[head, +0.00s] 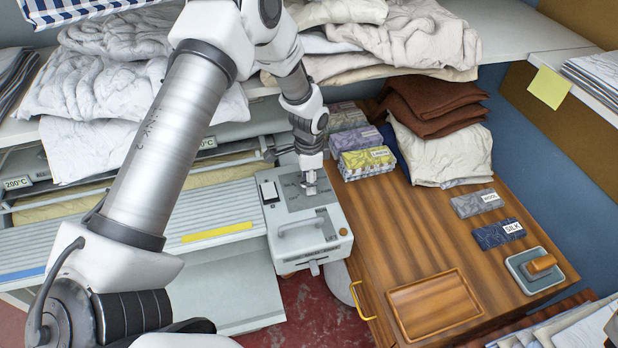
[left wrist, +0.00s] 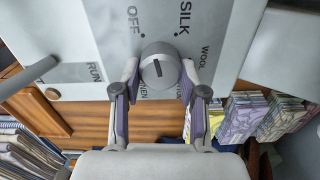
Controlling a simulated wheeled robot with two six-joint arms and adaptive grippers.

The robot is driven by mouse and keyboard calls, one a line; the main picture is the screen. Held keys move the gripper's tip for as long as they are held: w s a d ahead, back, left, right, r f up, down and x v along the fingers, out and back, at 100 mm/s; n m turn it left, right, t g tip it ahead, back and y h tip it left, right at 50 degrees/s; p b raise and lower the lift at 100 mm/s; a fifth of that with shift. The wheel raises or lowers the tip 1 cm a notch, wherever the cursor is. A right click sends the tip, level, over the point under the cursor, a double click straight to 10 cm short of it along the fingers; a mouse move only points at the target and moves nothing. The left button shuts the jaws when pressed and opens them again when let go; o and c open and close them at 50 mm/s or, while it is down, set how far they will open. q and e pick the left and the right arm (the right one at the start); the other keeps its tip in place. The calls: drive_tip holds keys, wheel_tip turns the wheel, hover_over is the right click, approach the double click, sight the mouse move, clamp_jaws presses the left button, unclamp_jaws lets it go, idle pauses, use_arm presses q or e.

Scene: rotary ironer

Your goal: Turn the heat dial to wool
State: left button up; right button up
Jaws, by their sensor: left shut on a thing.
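The heat dial (left wrist: 160,66) is a round grey knob with a short dark mark on its face. It sits on the grey control panel (left wrist: 215,75) of the ironer's end housing (head: 330,252). The labels OFF, SILK and WOOL, and one ending in NEN partly hidden by the knob and fingers, stand around it. The dark mark runs roughly up and down in the left wrist view; which label it points to I cannot tell. My left gripper (left wrist: 160,78) is shut on the dial, a finger on either side. In the head view the left gripper (head: 309,188) hides most of the dial.
A handle (head: 302,228) and a rocker switch (head: 269,190) are on the housing near the gripper. Patterned boxes (head: 367,163) and folded cloths (head: 440,150) stand on the wooden table (head: 400,240) to the right. White bedding (head: 90,100) lies on the shelf above the roller.

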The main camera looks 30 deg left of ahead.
use_arm(q)
drive_tip(key=n, duration=0.2)
drive_tip(key=n+p, duration=0.1)
drive_tip(key=n, duration=0.1)
drive_tip(key=shift+s+a+f+n, duration=0.1)
drive_tip(key=shift+s+n, duration=0.05)
drive_tip(key=shift+n, duration=0.15)
drive_tip(key=n+p, duration=0.1)
drive_tip(key=n, duration=0.2)
drive_tip(key=shift+n, duration=0.4)
drive_tip(key=n+p, duration=0.1)
drive_tip(key=n, duration=0.3)
drive_tip(key=shift+a, duration=0.15)
drive_tip(key=shift+n+p, duration=0.65)
drive_tip(key=shift+n, duration=0.95)
drive_tip(key=o, duration=1.1)
drive_tip(key=shift+o, duration=0.2)
